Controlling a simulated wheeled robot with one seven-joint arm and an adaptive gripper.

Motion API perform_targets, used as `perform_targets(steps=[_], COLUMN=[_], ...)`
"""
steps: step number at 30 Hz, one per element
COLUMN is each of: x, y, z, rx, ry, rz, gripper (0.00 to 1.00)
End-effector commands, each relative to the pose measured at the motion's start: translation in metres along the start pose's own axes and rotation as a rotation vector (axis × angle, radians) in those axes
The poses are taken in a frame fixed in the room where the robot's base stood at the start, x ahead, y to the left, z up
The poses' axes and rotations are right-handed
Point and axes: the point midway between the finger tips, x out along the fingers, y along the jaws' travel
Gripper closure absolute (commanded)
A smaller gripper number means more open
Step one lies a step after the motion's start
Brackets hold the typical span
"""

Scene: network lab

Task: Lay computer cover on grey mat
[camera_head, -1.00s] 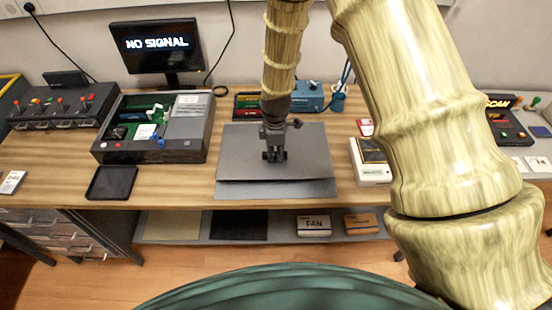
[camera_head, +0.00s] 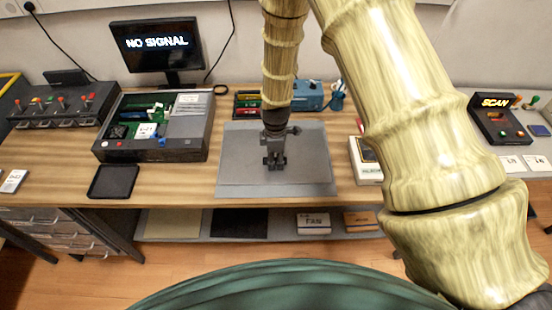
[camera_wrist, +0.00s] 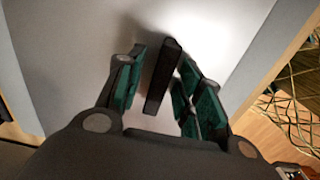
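The computer cover (camera_head: 305,158), a flat grey panel, lies on the grey mat (camera_head: 275,191); a strip of mat shows along its front edge. The cover fills most of the wrist view (camera_wrist: 75,50), with a dark upright handle (camera_wrist: 164,78) on it. My gripper (camera_head: 274,163) points down over the middle of the cover. In the wrist view its fingers (camera_wrist: 162,88) stand on either side of the handle, with a visible gap at the left finger. The gripper looks open around the handle.
An open computer case (camera_head: 185,150) with a green board stands left of the mat, with a black tray (camera_head: 113,181) in front. A white device (camera_head: 362,163) is close on the right. A monitor (camera_head: 155,45) and a blue box (camera_head: 309,95) stand behind.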

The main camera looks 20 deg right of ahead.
Motion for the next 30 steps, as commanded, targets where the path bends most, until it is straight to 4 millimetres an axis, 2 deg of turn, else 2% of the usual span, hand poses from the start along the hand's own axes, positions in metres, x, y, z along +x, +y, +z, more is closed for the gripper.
perform_targets(steps=[11, 30], x=[-0.009, -0.084], y=[0.001, 0.001], z=[0.0, 0.0], rx=[0.0, -0.001], ry=[0.001, 0.002], rz=[0.002, 0.003], gripper=[0.64, 0.64])
